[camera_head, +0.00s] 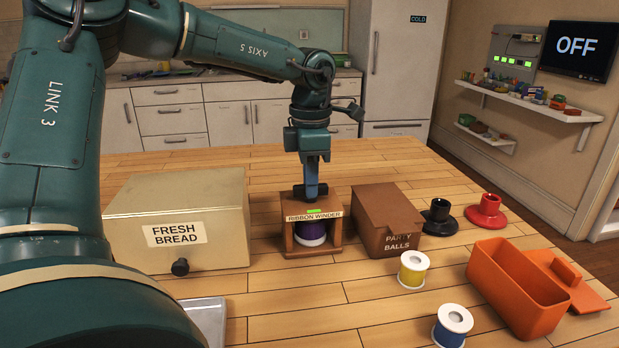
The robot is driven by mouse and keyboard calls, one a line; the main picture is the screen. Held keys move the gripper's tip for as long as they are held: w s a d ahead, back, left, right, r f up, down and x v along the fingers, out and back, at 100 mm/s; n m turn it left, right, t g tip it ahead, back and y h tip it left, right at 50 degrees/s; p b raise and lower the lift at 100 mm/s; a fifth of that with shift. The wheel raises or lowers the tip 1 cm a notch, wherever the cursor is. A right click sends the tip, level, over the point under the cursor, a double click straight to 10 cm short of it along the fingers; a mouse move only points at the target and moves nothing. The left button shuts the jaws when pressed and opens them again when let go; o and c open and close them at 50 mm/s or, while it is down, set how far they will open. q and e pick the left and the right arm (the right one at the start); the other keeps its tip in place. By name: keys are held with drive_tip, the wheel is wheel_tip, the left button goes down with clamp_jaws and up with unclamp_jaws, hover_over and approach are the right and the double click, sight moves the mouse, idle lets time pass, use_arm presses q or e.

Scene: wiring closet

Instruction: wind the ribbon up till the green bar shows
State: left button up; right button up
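The ribbon winder (333,228) is a brown wooden box with an open front, standing on the wooden table and labelled "RIBBON WINDER". A purple spool (310,229) with white ends sits inside it. A small green bar (320,211) shows on its top edge, just above the label. My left gripper (311,193) points straight down at the winder's top, its fingers close together at a dark part there. I cannot tell whether they grip it. My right gripper is not in view.
A bread box (215,205) stands left of the winder, and a brown party balls box (386,208) right of it. Yellow (412,270) and blue (453,326) spools, an orange box (515,290), and black (438,216) and red (488,212) stands lie farther right. The front middle of the table is clear.

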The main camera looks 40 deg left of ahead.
use_arm(q)
drive_tip(key=o, duration=0.4)
wheel_tip(320, 180, up, 6)
drive_tip(key=p, duration=0.4)
drive_tip(key=shift+p, duration=0.35)
